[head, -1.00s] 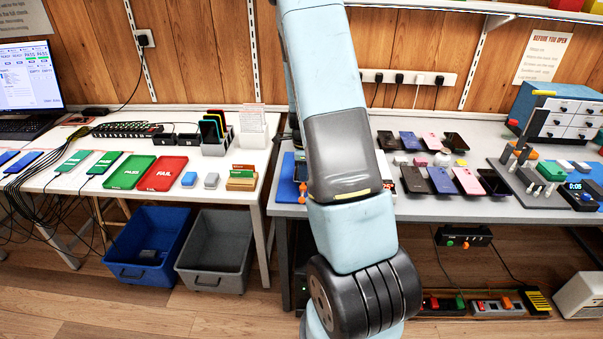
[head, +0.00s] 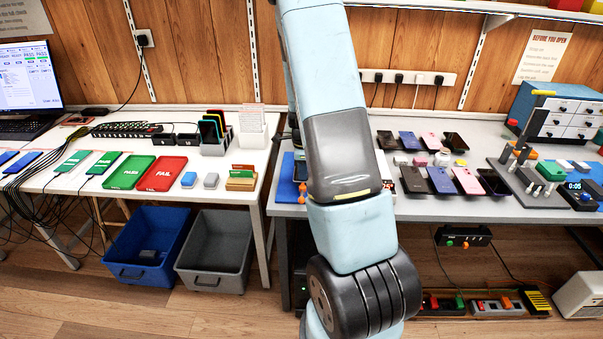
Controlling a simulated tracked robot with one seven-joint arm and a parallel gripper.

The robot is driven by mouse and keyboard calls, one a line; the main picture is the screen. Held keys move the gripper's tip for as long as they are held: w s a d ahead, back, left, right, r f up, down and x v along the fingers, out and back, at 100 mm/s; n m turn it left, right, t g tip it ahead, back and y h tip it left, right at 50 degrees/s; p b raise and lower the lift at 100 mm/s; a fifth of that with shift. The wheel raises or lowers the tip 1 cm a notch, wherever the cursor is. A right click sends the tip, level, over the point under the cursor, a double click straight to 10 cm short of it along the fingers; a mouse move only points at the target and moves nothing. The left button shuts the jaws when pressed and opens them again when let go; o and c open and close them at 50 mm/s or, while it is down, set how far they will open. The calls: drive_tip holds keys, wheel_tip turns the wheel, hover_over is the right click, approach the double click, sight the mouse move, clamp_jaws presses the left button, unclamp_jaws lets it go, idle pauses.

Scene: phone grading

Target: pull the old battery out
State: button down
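My own arm crosses the middle of the head view and covers the middle of the work there. My gripper is not visible. A blue mat (head: 287,185) shows partly at the left end of the right bench, mostly hidden behind my arm. A dark phone-like thing (head: 301,170) on it is only partly seen. I cannot make out an old battery there or whether anything is held.
Several phones (head: 467,181) lie on the right bench (head: 437,210). A tool block (head: 520,180) and a drawer cabinet (head: 562,115) stand farther right. Blue (head: 150,245) and grey (head: 215,250) bins sit under the left bench. Green PASS (head: 130,172) and red FAIL (head: 162,174) trays lie on it.

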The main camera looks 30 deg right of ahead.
drive_tip(key=shift+s+r, duration=0.1)
drive_tip(key=shift+r, duration=3.35)
